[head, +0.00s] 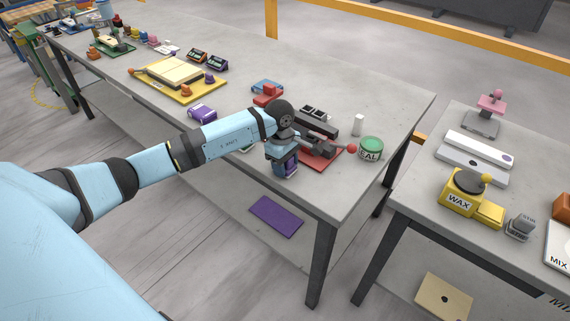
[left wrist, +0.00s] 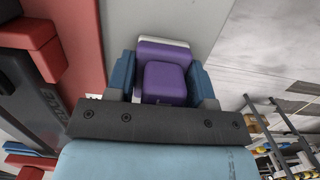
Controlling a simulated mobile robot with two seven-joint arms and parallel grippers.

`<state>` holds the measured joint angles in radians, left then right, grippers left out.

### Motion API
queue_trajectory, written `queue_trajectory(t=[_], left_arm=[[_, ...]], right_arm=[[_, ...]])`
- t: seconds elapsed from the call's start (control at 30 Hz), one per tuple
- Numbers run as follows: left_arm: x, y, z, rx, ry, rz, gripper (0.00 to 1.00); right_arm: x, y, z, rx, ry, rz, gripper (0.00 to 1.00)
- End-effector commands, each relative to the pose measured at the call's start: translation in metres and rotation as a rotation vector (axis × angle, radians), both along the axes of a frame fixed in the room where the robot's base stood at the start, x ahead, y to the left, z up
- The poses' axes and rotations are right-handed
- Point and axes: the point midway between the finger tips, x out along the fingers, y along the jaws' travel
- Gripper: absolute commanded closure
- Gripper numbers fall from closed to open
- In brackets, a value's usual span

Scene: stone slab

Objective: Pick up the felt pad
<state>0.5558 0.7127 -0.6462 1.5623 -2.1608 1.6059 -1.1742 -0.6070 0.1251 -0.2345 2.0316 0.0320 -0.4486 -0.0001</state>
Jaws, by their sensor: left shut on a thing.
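A purple block (left wrist: 165,82) with a pale edge at its far side, which I take to be the felt pad, sits between the blue fingers of my left gripper (left wrist: 163,92) in the left wrist view. The gripper is shut on it. In the head view my left gripper (head: 285,168) points down near the front edge of the grey table (head: 330,190), and a bit of the purple block (head: 293,167) shows beside the fingers. I cannot tell whether the block touches the tabletop. My right gripper is not in view.
A red-based device (head: 320,158) with a dark lever and red knob stands just right of my left gripper. A green-topped SEAL tin (head: 371,147) is farther right. Another purple item (head: 202,113) lies to the left. A purple sheet (head: 276,216) lies on the lower shelf.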

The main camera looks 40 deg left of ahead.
Motion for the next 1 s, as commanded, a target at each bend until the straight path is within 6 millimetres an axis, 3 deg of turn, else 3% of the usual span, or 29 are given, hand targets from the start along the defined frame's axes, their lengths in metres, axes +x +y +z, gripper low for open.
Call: queue_trajectory(t=[0.17, 0.33, 0.8, 1.0], left_arm=[[0.001, 0.0, 0.009, 0.0, -0.002, 0.0, 0.77], [0.001, 0.001, 0.032, 0.001, -0.004, -0.001, 0.77], [0.001, 0.0, 0.159, 0.001, -0.006, 0.0, 0.77], [0.001, 0.0, 0.19, 0.0, -0.002, 0.0, 0.77]], right_arm=[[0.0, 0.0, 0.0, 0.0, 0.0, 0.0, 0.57], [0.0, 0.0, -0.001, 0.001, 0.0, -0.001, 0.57], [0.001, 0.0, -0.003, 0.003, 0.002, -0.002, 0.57], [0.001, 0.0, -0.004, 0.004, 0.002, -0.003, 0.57]])
